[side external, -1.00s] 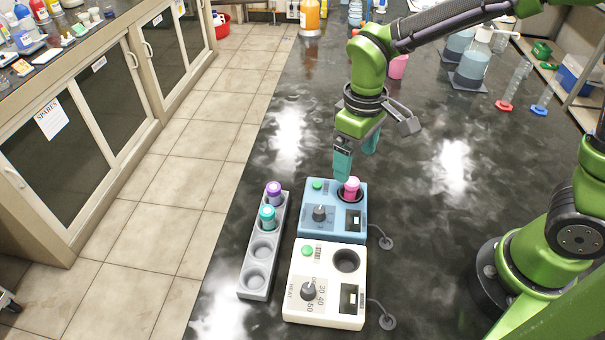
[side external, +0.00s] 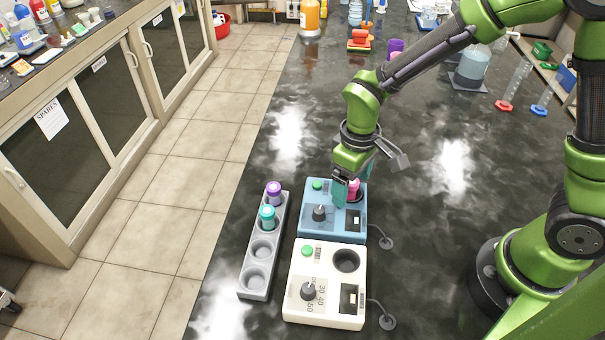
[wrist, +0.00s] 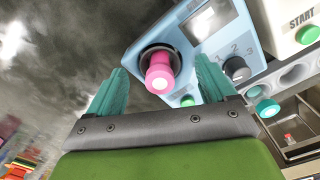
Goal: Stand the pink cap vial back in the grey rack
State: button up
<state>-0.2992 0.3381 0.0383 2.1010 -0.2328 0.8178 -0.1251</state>
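The pink cap vial (side external: 354,188) stands in the round well of the blue device (side external: 305,226). It also shows in the wrist view (wrist: 159,72), between and beyond the two teal fingertips. My gripper (side external: 347,190) is low over the blue device, beside the vial. In the wrist view its fingers (wrist: 158,88) are spread apart with a gap on each side of the vial, and nothing is held. The grey rack (side external: 250,285) is left of the devices. It holds a purple cap vial (side external: 274,191) and a teal cap vial (side external: 267,216) in its far wells; its two near wells are empty.
A white device (side external: 325,315) with a dial and an empty well stands in front of the blue one. Cables end in round grey pieces (side external: 387,322) at its right. The dark bench is clear behind the devices; bottles and glassware stand farther back.

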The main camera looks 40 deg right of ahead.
jog(key=c, duration=1.3)
jog(key=shift+r, duration=2)
jog(key=shift+c, duration=0.2)
jog(key=shift+r, duration=0.1)
jog(key=shift+r, duration=0.35)
notch_tip(320, 180, up, 6)
jog(key=a, duration=2.1)
jog(key=shift+w+f, duration=0.2)
jog(key=shift+f, duration=2.2)
jog(key=shift+w+f, duration=0.2)
jog(key=shift+f, duration=2.15)
